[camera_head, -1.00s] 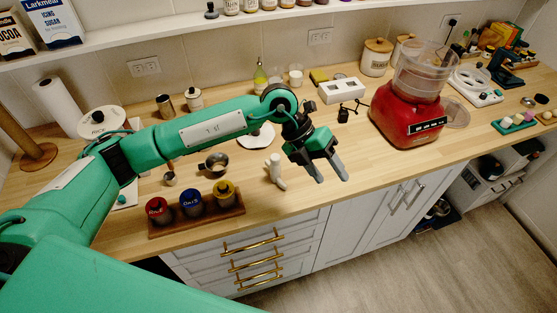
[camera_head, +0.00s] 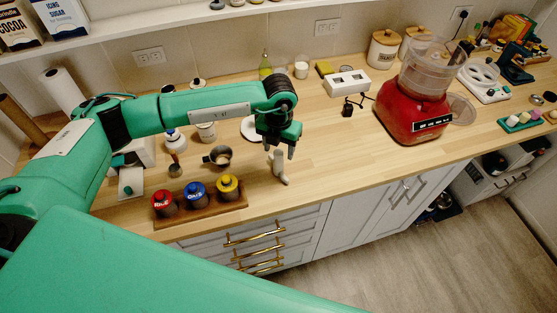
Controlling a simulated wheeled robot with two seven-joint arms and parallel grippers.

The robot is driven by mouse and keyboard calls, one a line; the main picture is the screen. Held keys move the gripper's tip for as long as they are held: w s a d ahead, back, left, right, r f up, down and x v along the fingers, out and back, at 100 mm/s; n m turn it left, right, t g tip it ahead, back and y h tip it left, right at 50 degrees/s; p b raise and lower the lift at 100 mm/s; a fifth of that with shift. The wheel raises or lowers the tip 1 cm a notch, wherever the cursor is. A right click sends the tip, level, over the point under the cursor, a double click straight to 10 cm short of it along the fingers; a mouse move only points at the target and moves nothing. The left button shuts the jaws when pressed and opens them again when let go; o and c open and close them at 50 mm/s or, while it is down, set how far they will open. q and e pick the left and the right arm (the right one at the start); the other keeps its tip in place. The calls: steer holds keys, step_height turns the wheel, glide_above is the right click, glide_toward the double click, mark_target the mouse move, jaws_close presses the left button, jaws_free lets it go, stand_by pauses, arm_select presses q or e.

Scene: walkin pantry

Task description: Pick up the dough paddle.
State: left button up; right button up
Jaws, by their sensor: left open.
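A small white piece with an upright stem and a foot, which looks like the dough paddle (camera_head: 279,168), stands on the wooden counter near its front edge, behind the drawers. My left gripper (camera_head: 279,154) is open and empty, pointing down just above and behind the paddle's top in the picture. The fingertips lie close to the paddle, but I cannot tell whether they touch it. My right gripper is not in view.
A wooden tray with red, blue and yellow-lidded jars (camera_head: 196,195) stands to the left, with a small metal cup (camera_head: 220,156) behind it. A red food processor (camera_head: 412,105) stands to the right. The counter between paddle and processor is clear.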

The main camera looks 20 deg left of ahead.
mark_target(279, 158)
arm_select(q)
step_height(279, 158, down, 5)
steer(key=p, duration=0.3)
steer(key=shift+w+f, duration=0.1)
steer(key=shift+f, duration=0.05)
steer(key=c, duration=1)
